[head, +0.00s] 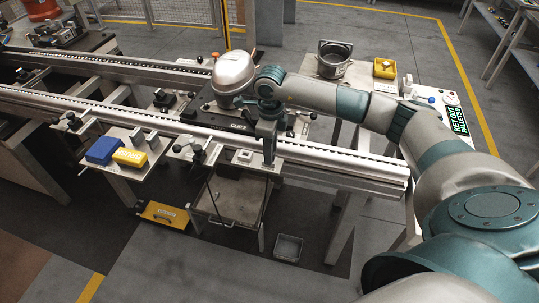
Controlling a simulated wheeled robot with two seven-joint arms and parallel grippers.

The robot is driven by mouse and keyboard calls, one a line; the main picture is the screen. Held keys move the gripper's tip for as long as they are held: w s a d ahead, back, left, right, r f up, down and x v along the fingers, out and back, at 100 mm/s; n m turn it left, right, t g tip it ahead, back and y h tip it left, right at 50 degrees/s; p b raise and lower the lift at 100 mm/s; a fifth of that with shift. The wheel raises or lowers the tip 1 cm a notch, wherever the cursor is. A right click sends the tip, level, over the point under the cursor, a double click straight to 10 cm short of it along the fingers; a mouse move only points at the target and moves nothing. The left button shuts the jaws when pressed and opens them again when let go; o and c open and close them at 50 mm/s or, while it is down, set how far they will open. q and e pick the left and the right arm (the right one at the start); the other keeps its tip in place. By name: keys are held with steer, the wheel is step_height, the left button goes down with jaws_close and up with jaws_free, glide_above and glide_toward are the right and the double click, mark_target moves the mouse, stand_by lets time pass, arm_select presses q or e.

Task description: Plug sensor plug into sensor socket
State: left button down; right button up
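My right gripper (269,150) hangs downward at the front conveyor rail, just right of a small white block (244,156) on a plate. Its fingers show edge-on, so I cannot tell whether they are open, shut or holding anything. A silver domed compressor (234,74) sits on a dark pallet (238,119) on the conveyor, behind and left of the gripper. My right arm crosses in front of part of the pallet. I cannot make out the sensor plug or the sensor socket for certain at this size. My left gripper is not in view.
The conveyor's front rail (345,160) runs across the view. A side shelf holds a blue box (103,150) and a yellow box (130,158). A grey pot (333,60) and a yellow bin (384,68) stand at the back right. A grey tray (288,247) lies on the floor.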

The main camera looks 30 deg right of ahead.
steer(key=shift+f, duration=0.2)
jaws_close()
steer(key=shift+r, duration=0.25)
steer(key=shift+a+r+p, duration=0.1)
steer(key=shift+r+p, duration=0.2)
steer(key=shift+r, duration=0.6)
steer(key=shift+r+p, duration=0.7)
steer(key=shift+r, duration=0.3)
steer(key=shift+r+p, duration=0.4)
steer(key=shift+r, duration=0.6)
